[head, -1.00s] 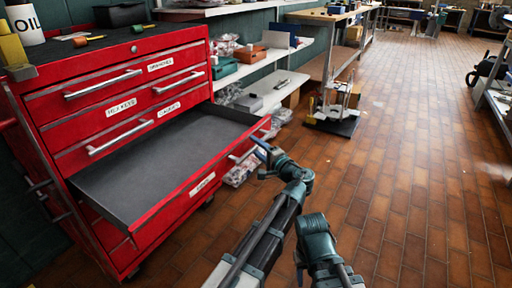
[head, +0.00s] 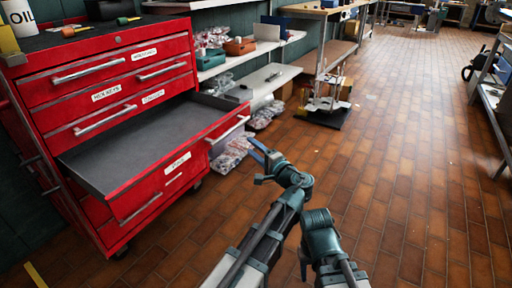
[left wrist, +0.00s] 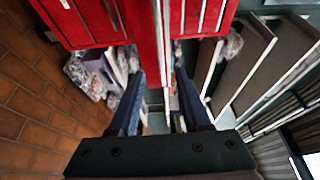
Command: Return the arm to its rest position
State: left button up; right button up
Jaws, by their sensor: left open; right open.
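My left gripper (head: 262,158) is in the head view, in front of the red cabinet's open drawer and apart from it. Its blue fingers are spread and empty. In the left wrist view the two fingers (left wrist: 160,95) stand apart with nothing between them, pointing toward red drawer fronts. My right arm is folded at the lower middle of the head view. Its gripper (head: 303,264) shows only as a small dark part beside the arm, mostly hidden, and I see nothing held there.
The red tool cabinet (head: 110,105) stands at left with its empty drawer (head: 150,150) pulled out. Shelves with bagged parts (head: 230,150) lie beyond. A small stand (head: 325,108) sits on the floor. The tiled floor (head: 410,180) at right is clear.

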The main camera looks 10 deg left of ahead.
pick_arm(q)
jog(key=shift+a+f, duration=0.1)
jog(key=s+a+f+n+g+h, duration=0.25)
jog(key=s+f+g, duration=0.2)
jog(key=f, duration=0.25)
jog(key=s+a+f+n+g+h, duration=0.2)
jog(key=s+a+f+n+g, duration=0.15)
jog(key=s+f, duration=0.2)
jog(key=s+d+f+n+g+h, duration=0.25)
jog(key=s+d+f+h, duration=0.35)
jog(key=s+f+h, duration=0.35)
jog(key=s+d+r+m+g+y+p, duration=0.2)
jog(key=s+d+r+m+p, duration=0.2)
jog(key=s+d+r+p, duration=0.45)
notch_tip(320, 180, up, 38)
jog(key=w+d+p, duration=0.1)
jog(key=d+p, duration=0.1)
jog(key=p, duration=3.5)
jog(key=shift+w+d+f, duration=0.2)
jog(key=shift+w+d, duration=0.15)
jog(key=shift+w, duration=0.05)
